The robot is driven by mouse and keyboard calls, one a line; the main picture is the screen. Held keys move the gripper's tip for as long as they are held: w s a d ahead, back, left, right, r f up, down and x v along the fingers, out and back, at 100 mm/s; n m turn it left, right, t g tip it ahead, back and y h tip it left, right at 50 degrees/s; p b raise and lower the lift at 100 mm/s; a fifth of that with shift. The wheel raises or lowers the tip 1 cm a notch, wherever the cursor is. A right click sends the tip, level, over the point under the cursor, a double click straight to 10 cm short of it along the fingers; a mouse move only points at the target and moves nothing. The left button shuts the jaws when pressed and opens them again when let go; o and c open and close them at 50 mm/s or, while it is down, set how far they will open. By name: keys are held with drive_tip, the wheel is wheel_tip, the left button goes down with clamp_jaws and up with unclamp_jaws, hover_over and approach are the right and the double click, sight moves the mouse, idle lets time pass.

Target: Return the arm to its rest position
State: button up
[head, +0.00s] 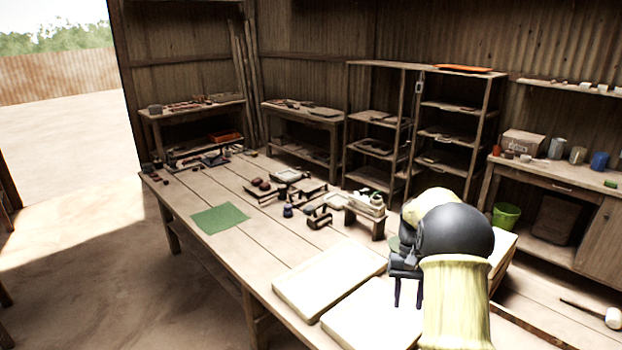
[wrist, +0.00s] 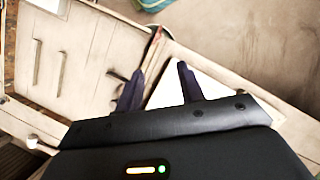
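My arm shows at the right of the head view, with its pale yellow sleeve and dark joint over the right part of the long wooden table (head: 258,262). My gripper (head: 408,304) points down near the pale boards, and its two dark fingers stand apart with nothing between them. In the wrist view my gripper (wrist: 160,70) also shows two separate fingers and a clear gap. A white surface lies behind the gap. My arm hides part of the table's right side.
Two pale boards (head: 328,278) lie on the near table. A green cloth (head: 219,218) lies further left. Several small tools and a small wooden stand (head: 365,219) are mid-table. Shelving (head: 455,134) and a side bench (head: 560,182) line the back and right. Open floor lies left.

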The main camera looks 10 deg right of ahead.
drive_tip(key=s+a+r+n+t, duration=0.1)
drive_tip(key=s+a+t, duration=0.2)
drive_tip(key=s+a, duration=0.4)
drive_tip(key=s+a+r+n+t+h, duration=0.1)
drive_tip(key=s+a+t, duration=0.2)
drive_tip(key=s+a, duration=0.4)
drive_tip(key=s, duration=0.5)
drive_tip(key=shift+s+a+n+t, duration=0.15)
drive_tip(key=shift+a+n+t, duration=0.15)
drive_tip(key=shift+a+n, duration=0.1)
drive_tip(key=shift+d+r, duration=0.1)
drive_tip(key=shift+r, duration=0.05)
